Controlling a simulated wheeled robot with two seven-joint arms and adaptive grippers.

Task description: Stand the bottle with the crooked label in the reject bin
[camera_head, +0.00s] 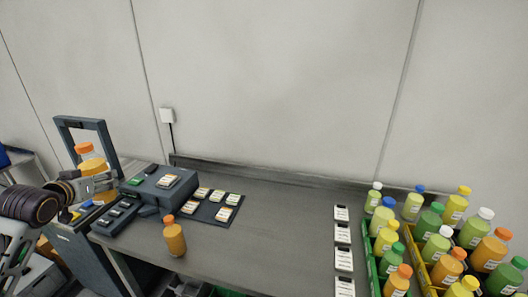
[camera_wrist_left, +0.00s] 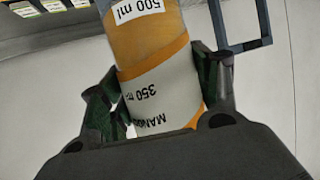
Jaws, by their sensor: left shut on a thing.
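My left gripper (camera_head: 98,182) is shut around an orange bottle (camera_head: 91,161) with an orange cap, held up at the left near the dark frame. In the left wrist view the bottle (camera_wrist_left: 150,40) sits between both fingers. Its wide white label (camera_wrist_left: 160,92) reads 350 and has a slanted edge; a small "500 ml" label (camera_wrist_left: 137,9) is also on it. A second orange bottle (camera_head: 174,238) stands upright on the table near its front edge. My right gripper is not in view. I cannot make out which container is the reject bin.
A dark upright frame (camera_head: 113,143) and a grey device (camera_head: 164,187) stand at the left. A dark mat (camera_head: 216,219) holds several label cards. Green (camera_head: 369,266) and yellow (camera_head: 417,264) crates of bottles are at the right. The table's middle (camera_head: 285,230) is clear.

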